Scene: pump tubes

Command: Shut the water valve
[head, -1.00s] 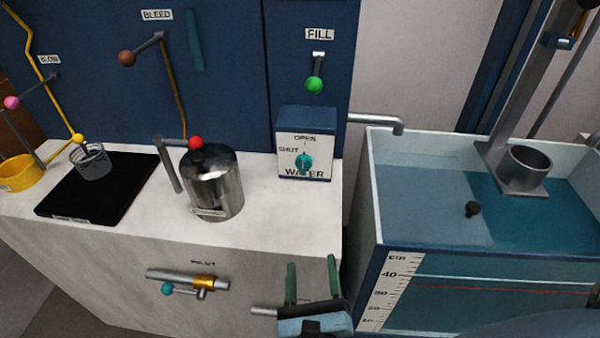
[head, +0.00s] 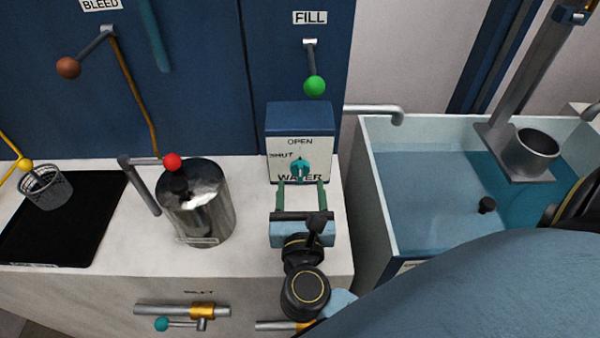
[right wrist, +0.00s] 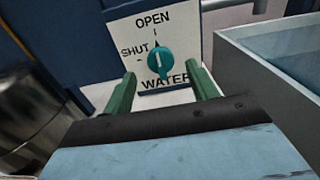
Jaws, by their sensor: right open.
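The water valve is a teal knob (head: 299,167) on a white plate marked OPEN at the top, SHUT at the left and WATER below. In the right wrist view the knob (right wrist: 160,60) stands roughly upright, its pale mark near the OPEN tick rather than at SHUT. My right gripper (head: 301,183) is open, its two green fingers pointing at the plate, one on each side below the knob. In the right wrist view its fingertips (right wrist: 160,76) are apart and nothing is between them; I cannot tell whether they touch the plate. My left gripper is not in view.
A steel canister (head: 196,208) with a red-knobbed lever (head: 172,161) above it stands left of my right gripper. A water tank (head: 385,215) is to the right, with a pipe spout (head: 375,110) at its edge. A green-knobbed FILL lever (head: 314,85) hangs above the valve box.

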